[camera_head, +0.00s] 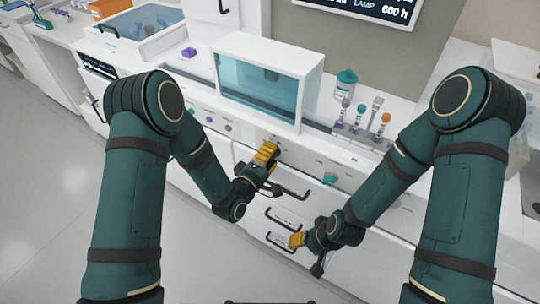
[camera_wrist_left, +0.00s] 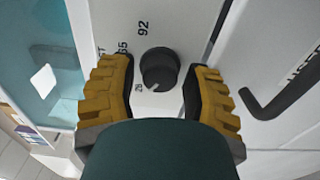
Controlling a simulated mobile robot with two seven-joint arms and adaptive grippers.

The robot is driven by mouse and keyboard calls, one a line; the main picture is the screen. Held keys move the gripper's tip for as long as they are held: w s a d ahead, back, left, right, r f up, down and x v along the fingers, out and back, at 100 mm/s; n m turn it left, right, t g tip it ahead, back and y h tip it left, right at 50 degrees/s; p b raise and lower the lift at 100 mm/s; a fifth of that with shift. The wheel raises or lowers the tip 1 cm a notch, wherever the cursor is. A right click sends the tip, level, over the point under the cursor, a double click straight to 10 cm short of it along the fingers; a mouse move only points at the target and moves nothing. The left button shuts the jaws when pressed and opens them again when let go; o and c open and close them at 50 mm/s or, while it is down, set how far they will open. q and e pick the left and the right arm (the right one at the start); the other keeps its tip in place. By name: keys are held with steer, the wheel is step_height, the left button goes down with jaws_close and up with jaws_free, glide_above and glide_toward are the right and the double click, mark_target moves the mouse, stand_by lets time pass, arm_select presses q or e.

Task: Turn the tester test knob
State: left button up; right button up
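The tester knob (camera_wrist_left: 159,69) is round and black with a pale pointer mark, on a white panel in the left wrist view. "92" and "65" are printed around it. My left gripper (camera_wrist_left: 160,90) is open, with one yellow-padded finger on each side of the knob and a visible gap on both sides. In the head view my left gripper (camera_head: 271,168) is at the front panel of the white bench, and I cannot make out the knob there. My right gripper (camera_head: 307,255) is lower, in front of the drawers, its fingers apart and empty.
A glass-fronted white cabinet (camera_head: 268,80) stands above the panel. A teal knob (camera_head: 330,180) sits farther right on the panel. Drawers with black handles (camera_head: 282,217) lie below. A black handle (camera_wrist_left: 280,101) is right of my left gripper. A tube rack (camera_head: 362,137) stands at the right.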

arm_select(q)
jaws_close()
steer(key=shift+m, duration=0.5)
steer(key=m, duration=2.3)
steer(key=shift+r, duration=0.1)
